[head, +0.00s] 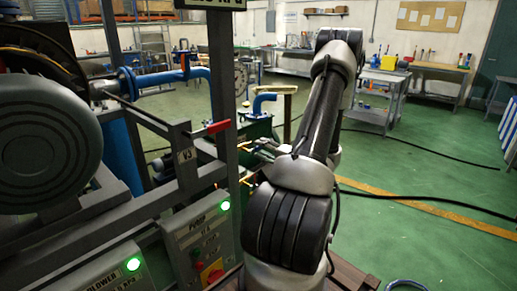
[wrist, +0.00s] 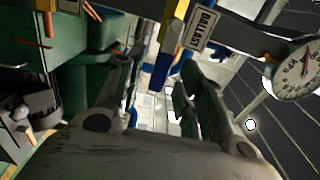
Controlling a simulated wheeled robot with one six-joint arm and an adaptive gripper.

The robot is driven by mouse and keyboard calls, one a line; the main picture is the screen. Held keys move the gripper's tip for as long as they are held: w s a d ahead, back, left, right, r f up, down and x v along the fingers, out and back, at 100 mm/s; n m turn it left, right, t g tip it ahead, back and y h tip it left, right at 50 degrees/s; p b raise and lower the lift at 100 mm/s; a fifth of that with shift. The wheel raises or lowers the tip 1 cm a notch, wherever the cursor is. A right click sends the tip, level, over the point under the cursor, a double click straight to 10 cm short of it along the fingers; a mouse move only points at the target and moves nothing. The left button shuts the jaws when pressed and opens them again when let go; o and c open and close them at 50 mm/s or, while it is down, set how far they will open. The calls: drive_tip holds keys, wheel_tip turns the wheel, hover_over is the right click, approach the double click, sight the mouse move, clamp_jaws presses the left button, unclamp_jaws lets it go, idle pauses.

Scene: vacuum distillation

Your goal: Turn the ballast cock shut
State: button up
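In the wrist view a "BALLAST" label (wrist: 204,28) sits at the top, beside a narrow yellow-and-blue piece (wrist: 162,68) that looks like the ballast cock's lever. The lever shows between and beyond my fingers; I cannot tell its exact angle or distance. My gripper (wrist: 158,80) is open, with one finger on each side of the picture's middle, and nothing is visibly clamped. The cock cannot be made out there.
A round dial gauge (wrist: 297,72) is close on the right in the wrist view. A pump control box (head: 203,238) is below.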

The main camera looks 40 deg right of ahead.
drive_tip(key=shift+w, duration=1.1)
clamp_jaws()
drive_tip(key=shift+f+m, duration=0.15)
drive_tip(key=shift+m, duration=0.15)
drive_tip(key=a+f+m, duration=0.5)
drive_tip(key=m, duration=1.2)
drive_tip(key=shift+s+a+m, duration=0.2)
drive_tip(key=shift+s+m, duration=0.05)
drive_tip(key=shift+m, duration=0.05)
